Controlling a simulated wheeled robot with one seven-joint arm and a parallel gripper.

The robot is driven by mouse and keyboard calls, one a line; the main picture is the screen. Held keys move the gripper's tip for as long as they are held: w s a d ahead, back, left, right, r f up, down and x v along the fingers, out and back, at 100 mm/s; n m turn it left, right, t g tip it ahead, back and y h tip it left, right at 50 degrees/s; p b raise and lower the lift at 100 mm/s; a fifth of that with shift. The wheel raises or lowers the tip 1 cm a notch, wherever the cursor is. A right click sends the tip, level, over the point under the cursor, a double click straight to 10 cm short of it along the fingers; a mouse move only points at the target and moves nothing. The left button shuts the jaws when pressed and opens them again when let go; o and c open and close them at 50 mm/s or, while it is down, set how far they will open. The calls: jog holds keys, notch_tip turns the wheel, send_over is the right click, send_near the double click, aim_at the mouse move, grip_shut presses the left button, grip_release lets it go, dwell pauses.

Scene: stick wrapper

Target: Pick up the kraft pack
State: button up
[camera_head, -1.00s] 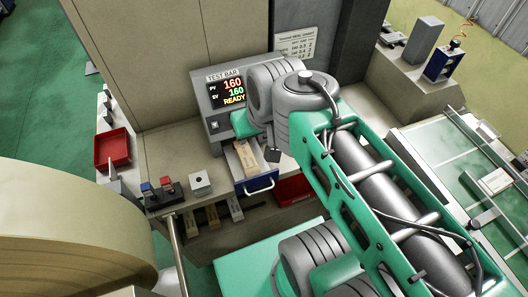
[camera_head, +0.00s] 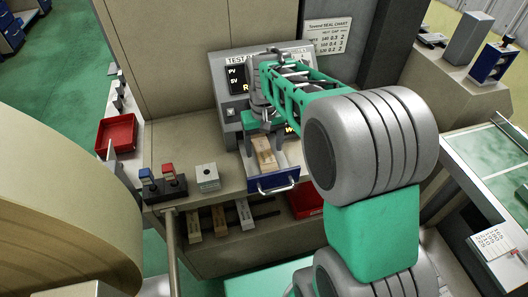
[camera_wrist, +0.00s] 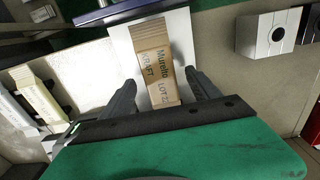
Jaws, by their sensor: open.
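The kraft pack (camera_head: 264,152) is a brown block lying in the open blue-fronted drawer (camera_head: 272,181) under the test unit. In the wrist view the pack (camera_wrist: 154,58) shows printed lettering, including "KRAFT", and lies on the pale drawer floor (camera_wrist: 119,42). My gripper (camera_wrist: 160,79) is open, with one dark finger at each side of the pack's near end. I see gaps beside the pack, and I cannot tell how far the fingertips are above it. In the head view my gripper (camera_head: 264,126) is over the back of the drawer, partly hidden by my arm.
The test unit (camera_head: 231,113) stands behind the drawer, its display partly covered by my arm. A small grey box (camera_head: 207,177), a switch block (camera_head: 164,187) and a red tray (camera_head: 117,133) are to the left.

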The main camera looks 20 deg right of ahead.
jog(key=shift+f, duration=0.45)
jog(key=shift+c, duration=0.5)
jog(key=c, duration=1.3)
